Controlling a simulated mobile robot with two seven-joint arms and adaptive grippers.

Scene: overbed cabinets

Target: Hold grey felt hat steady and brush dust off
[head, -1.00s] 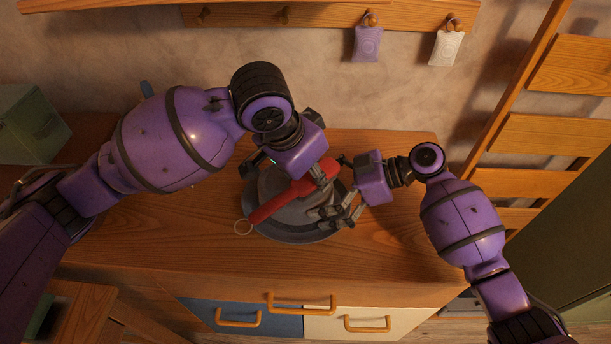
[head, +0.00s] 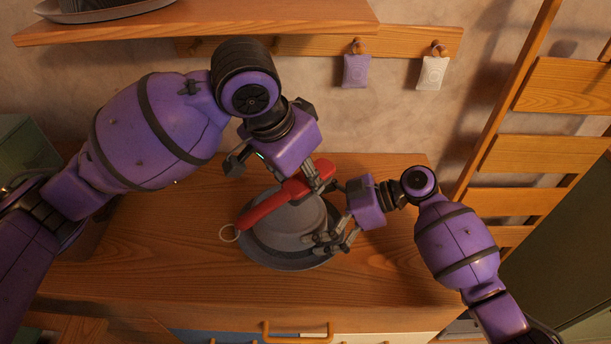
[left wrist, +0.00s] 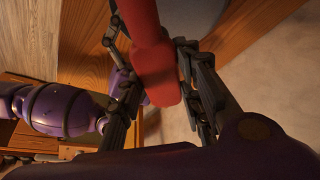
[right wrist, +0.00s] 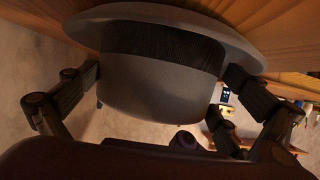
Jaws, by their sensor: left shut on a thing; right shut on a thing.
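The grey felt hat (head: 290,222) sits brim down on the wooden cabinet top; its crown and dark band also fill the right wrist view (right wrist: 160,85). My right gripper (head: 326,240) is shut on the crown from the right side, with a finger on either side of it. My left gripper (head: 318,178) is shut on a red brush (head: 268,207) with a ring at its left end. The brush slants across the far side of the hat in the head view. It also shows between the left fingers (left wrist: 155,65). Its bristles are hidden, and I cannot tell whether they touch the hat.
The cabinet top (head: 180,270) is clear around the hat. A wooden shelf (head: 250,20) overhangs the back left. A purple pouch (head: 356,70) and a white pouch (head: 432,73) hang from wall pegs. A wooden ladder (head: 520,155) stands at the right.

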